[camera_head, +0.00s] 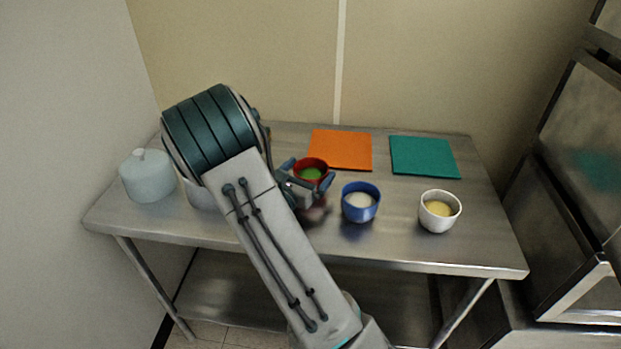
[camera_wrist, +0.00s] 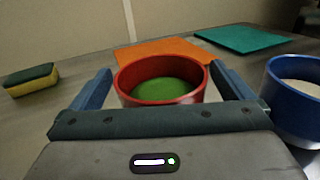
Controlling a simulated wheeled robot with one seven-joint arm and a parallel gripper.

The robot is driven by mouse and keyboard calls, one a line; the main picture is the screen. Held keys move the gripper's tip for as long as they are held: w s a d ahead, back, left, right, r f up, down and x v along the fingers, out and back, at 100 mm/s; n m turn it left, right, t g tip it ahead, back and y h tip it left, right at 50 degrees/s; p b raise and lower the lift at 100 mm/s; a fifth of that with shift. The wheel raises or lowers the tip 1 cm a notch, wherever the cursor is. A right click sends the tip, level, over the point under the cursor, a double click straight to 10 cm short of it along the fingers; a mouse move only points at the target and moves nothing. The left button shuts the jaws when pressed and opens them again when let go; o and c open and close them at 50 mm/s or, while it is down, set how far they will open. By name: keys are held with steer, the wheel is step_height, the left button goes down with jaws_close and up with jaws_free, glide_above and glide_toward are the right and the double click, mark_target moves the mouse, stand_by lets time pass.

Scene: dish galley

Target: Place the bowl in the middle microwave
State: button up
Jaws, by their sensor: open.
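A red bowl with green contents (camera_head: 311,171) stands on the steel table, and it also shows in the wrist view (camera_wrist: 160,92). My gripper (camera_head: 308,184) is at the bowl, with its two blue fingers (camera_wrist: 162,85) spread on either side of it. The fingers look apart from the bowl's wall. A blue bowl with white contents (camera_head: 361,202) is to the right, close to my gripper. A white bowl with yellow contents (camera_head: 440,211) stands farther right. No microwave can be clearly made out in these views.
The steel table (camera_head: 400,245) also bears an orange mat (camera_head: 341,150), a teal mat (camera_head: 424,157) and a pale lidded pot (camera_head: 149,175). A yellow and green sponge (camera_wrist: 31,80) lies at left in the wrist view. Steel equipment (camera_head: 580,180) stands at the right.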

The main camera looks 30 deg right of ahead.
steer(key=c, duration=1.1)
steer(key=shift+c, duration=0.5)
steer(key=shift+r, duration=0.15)
